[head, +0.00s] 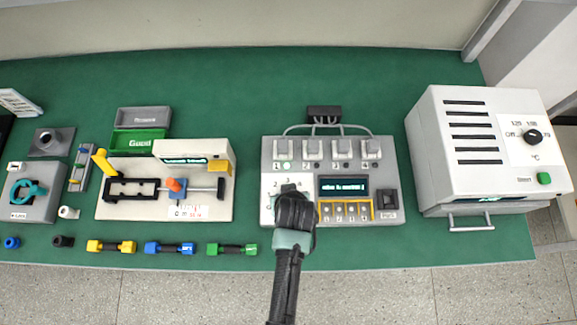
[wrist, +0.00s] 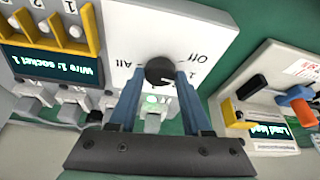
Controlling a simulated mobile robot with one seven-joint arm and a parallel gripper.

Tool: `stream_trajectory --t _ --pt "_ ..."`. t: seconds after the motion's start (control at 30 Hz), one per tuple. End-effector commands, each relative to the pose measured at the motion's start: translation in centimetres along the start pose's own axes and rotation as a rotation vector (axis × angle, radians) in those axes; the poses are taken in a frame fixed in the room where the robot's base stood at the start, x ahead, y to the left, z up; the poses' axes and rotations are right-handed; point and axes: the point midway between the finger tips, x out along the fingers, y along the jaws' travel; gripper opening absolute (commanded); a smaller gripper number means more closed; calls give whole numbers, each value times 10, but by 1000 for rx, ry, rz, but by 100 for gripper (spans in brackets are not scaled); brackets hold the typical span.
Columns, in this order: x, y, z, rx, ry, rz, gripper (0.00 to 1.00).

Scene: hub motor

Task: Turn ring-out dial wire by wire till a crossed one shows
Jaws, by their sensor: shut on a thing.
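The ring-out box (head: 385,165) is a light grey unit in the middle of the bench, with a row of numbered sockets along its back. My gripper (head: 292,200) is over its front left and hides most of the dial there. In the wrist view my gripper (wrist: 160,80) has its blue fingers shut on the black dial (wrist: 160,71). "All" and "Off" show on the dial plate; the pointer is hard to make out. The display (wrist: 52,66) reads "Wire 1: socket 1". A green lamp (wrist: 151,99) glows beyond the dial; it looks to be by socket 1.
A yellow-framed row of switches (head: 345,209) and a dark button (head: 387,200) sit right of the dial. A white oven (head: 470,150) stands at the right. A clamp fixture (head: 130,206) and several coloured connectors (head: 170,248) are at the left.

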Motion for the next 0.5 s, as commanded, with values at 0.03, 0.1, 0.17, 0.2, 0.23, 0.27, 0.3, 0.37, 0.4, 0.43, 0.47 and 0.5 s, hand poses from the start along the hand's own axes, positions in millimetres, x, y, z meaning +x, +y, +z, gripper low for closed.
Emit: stream_trajectory --t 0.03,0.1,0.17,0.2,0.23,0.27,0.3,0.37,0.4,0.43,0.47,0.5 --pt "-1 0 0 10 1 5 0" --pt "0 0 0 21 1 10 0" --pt "0 0 0 29 1 12 0" --pt "0 0 0 31 1 13 0" --pt "0 0 0 33 1 14 0" --pt "0 0 0 34 1 14 0" --pt "0 0 0 34 1 14 0" --pt "0 0 0 34 0 15 0" --pt "0 0 0 34 0 14 0" --pt "0 0 0 34 0 14 0" --pt "0 0 0 34 0 14 0" --pt "0 0 0 34 0 14 0"
